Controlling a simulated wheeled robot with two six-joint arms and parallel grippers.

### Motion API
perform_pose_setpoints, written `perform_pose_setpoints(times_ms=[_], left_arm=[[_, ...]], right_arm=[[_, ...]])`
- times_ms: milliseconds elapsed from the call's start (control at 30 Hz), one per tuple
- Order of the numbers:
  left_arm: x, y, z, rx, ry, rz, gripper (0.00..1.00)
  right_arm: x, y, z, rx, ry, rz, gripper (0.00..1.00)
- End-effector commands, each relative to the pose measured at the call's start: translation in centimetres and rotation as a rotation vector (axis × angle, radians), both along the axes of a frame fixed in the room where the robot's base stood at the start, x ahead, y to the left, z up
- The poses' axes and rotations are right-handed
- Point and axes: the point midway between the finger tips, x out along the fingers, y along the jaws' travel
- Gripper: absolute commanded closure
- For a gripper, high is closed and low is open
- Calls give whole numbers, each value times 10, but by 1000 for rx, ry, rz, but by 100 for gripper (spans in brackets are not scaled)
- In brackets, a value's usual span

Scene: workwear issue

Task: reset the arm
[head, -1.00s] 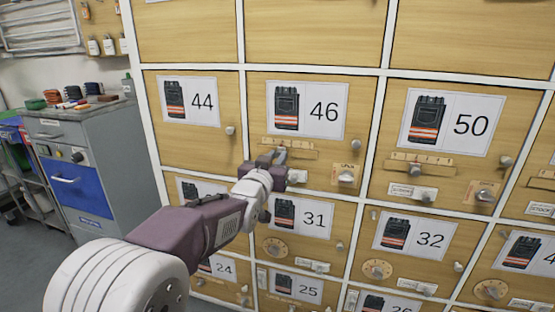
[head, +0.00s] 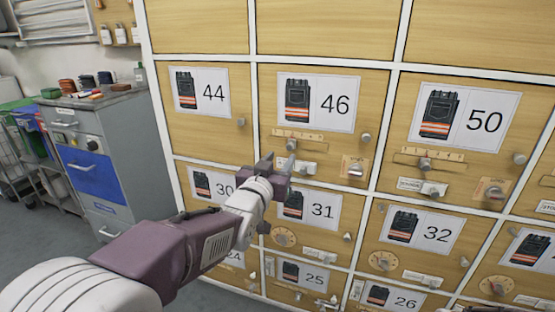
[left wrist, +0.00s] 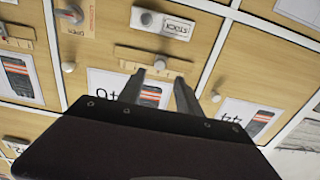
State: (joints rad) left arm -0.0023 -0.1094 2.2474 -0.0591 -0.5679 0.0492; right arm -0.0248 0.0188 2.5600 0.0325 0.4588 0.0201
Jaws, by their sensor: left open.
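My left gripper (head: 277,166) is open and empty in front of the locker wall, near the lower edge of the door numbered 46 (head: 375,100). The door is shut and bears a slider strip (head: 313,138) with a grey knob (head: 291,145), just above the fingertips. In the left wrist view, the two fingers (left wrist: 160,92) are spread apart with nothing between them. The slider knob (left wrist: 159,63) shows beyond them, apart from them. My right gripper is not in view.
Shut doors surround it: 44 (head: 238,85), 50 (head: 520,110), 31 (head: 348,205) and 32 (head: 462,240), with protruding knobs and dials. A grey cabinet with a blue drawer (head: 95,172) stands at the left. Open floor (head: 40,240) lies before it.

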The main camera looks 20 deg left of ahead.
Motion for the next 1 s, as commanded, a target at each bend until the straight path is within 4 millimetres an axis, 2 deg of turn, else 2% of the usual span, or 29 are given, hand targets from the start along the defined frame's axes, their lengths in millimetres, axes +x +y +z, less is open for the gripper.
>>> perform_pose_setpoints(times_ms=[100,200,600,667,767,833,900,1000], left_arm=[[-17,1,2,0,1,0,59],[-23,1,0,0,0,0,59],[-24,0,0,0,3,-1,59],[-20,-2,-9,0,33,-6,59],[-21,-3,-64,-5,193,-3,59],[-35,-2,-121,-8,388,6,59],[-60,-1,-176,-8,594,14,59],[-102,0,-233,-8,843,24,59]], right_arm=[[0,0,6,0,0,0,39],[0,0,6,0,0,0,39],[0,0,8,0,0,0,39],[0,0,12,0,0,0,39],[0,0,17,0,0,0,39],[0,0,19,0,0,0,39],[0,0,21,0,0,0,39],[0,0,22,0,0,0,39]])
